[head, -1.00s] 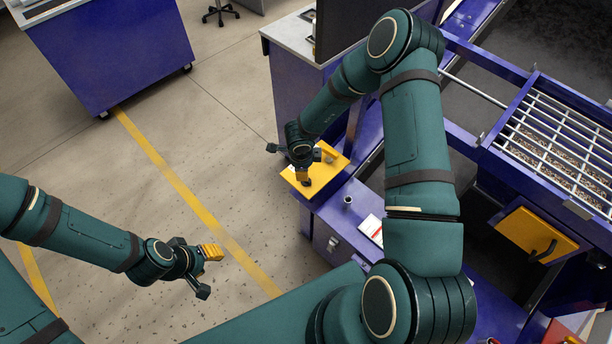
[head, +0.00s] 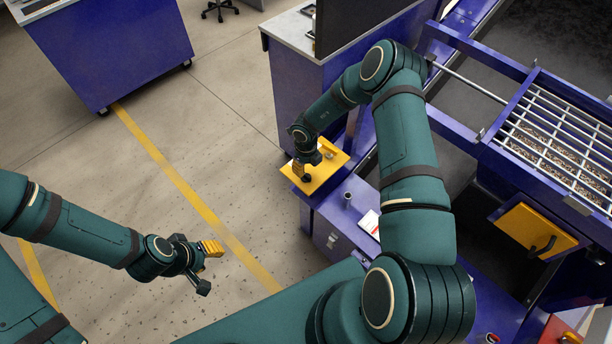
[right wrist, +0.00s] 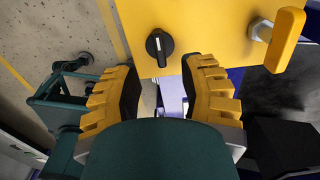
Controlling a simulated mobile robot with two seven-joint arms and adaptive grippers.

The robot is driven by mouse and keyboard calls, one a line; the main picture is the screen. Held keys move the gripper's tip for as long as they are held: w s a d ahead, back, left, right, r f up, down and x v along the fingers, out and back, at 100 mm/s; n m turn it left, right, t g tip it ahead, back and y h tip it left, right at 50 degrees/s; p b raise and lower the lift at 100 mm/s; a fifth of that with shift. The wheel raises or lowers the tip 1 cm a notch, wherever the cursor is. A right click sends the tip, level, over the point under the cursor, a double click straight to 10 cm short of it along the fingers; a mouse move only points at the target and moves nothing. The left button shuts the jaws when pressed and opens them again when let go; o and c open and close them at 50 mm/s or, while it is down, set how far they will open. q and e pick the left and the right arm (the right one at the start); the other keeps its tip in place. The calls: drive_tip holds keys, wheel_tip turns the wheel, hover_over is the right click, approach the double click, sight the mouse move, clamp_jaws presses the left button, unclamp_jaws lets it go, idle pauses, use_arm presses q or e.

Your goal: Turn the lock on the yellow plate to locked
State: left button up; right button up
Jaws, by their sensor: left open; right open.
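The yellow plate (head: 325,174) lies on a purple stand near the middle of the head view. It fills the top of the right wrist view (right wrist: 205,28). The lock is a black round knob with a white mark (right wrist: 159,46), on the plate near its edge; the mark runs nearly upright in that picture. My right gripper (right wrist: 164,82) is open and empty, with its yellow-padded fingers either side of and short of the knob, not touching it. In the head view it hangs over the plate's left part (head: 302,170). My left gripper (head: 208,265) is open and empty over the floor.
A silver fitting with a yellow lever (right wrist: 262,30) stands on the plate, right of the knob. A dark screen (head: 355,22) and purple cabinet (head: 300,85) rise behind. A metal grate (head: 560,135) and a yellow panel with black handle (head: 537,230) are at right.

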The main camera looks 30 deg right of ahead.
sight(306, 174)
drive_tip(key=shift+f+b, duration=0.4)
drive_tip(key=shift+f, duration=2.4)
drive_tip(key=shift+o, duration=0.2)
clamp_jaws()
